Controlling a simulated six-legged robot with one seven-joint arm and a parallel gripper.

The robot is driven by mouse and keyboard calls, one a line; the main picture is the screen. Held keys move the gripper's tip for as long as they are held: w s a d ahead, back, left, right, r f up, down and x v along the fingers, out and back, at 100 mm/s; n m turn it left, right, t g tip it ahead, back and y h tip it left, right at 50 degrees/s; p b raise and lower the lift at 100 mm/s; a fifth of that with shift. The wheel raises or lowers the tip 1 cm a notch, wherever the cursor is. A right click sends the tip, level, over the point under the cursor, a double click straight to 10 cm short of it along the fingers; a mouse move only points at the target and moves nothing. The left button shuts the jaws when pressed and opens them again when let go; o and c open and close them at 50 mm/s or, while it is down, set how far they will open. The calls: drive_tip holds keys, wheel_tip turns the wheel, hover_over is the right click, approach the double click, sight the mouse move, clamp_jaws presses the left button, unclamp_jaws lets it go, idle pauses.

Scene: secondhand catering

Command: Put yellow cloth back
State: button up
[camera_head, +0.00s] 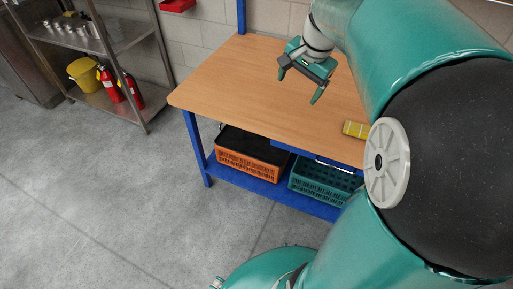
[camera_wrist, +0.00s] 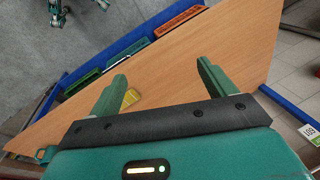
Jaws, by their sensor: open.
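A small yellow cloth (camera_head: 354,129) with pale markings lies on the wooden tabletop (camera_head: 235,80), near its front edge. My arm hides the table to its right. In the wrist view the yellow cloth (camera_wrist: 130,98) shows beside the left finger, partly hidden by it. My gripper (camera_head: 299,86) is open and empty above the table, behind and left of the cloth. In the wrist view its two fingers (camera_wrist: 162,72) are wide apart, with bare tabletop between them.
Under the table, an orange crate (camera_head: 251,152) and a green crate (camera_head: 323,183) stand on the blue lower shelf (camera_head: 240,178). A metal rack at left holds a yellow bucket (camera_head: 84,75); red fire extinguishers (camera_head: 109,84) stand beside it. The left tabletop and grey floor (camera_head: 90,180) are clear.

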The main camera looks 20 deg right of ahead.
drive_tip(key=s+a+f+n+t, duration=0.1)
drive_tip(key=s+a+n+t, duration=0.1)
drive_tip(key=s+a+n, duration=1)
drive_tip(key=s+a, duration=0.2)
drive_tip(key=a, duration=0.3)
drive_tip(key=shift+a+n+t, duration=0.3)
drive_tip(key=shift+a, duration=0.1)
